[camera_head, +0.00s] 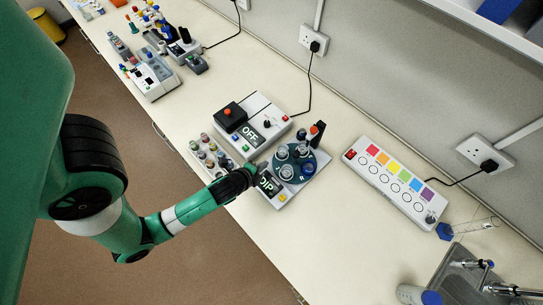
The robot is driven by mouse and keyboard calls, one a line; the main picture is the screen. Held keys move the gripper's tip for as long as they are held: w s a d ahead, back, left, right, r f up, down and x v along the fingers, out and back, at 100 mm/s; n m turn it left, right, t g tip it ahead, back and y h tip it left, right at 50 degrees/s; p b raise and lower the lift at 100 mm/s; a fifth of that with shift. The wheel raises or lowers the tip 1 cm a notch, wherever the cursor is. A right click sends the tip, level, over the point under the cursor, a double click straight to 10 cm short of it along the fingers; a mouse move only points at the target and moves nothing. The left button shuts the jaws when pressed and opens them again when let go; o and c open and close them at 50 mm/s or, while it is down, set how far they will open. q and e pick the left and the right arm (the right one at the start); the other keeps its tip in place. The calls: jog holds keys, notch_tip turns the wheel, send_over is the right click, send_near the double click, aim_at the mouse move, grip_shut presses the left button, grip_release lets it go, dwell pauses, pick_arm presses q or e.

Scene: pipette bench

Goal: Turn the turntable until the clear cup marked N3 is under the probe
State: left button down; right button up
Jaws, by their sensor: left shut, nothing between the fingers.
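The dark teal turntable (303,180) sits on a white base, with several clear cups on it, among them a front one (286,173) and a left one (282,153). The cup markings are too small to read, so I cannot tell which is N3. A black upright part with an orange-red top (316,132) stands at the turntable's back right; I cannot clearly make out the probe tip or which cup is under it. The base's display (268,184) reads DIP. My left gripper (250,172) is shut and empty at the turntable's left edge; contact is unclear. My right gripper is out of view.
A white box with an OFF display (250,135) stands behind the gripper. Several small vials (208,155) stand to its left. A panel with coloured squares (395,185) lies to the right. Bench in front of that panel is clear.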

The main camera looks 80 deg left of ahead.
aim_at(276, 158)
pick_arm(q)
jog(key=b+x, duration=0.1)
jog(key=x, duration=0.6)
jog(key=shift+w+f, duration=0.1)
jog(key=shift+f, duration=0.05)
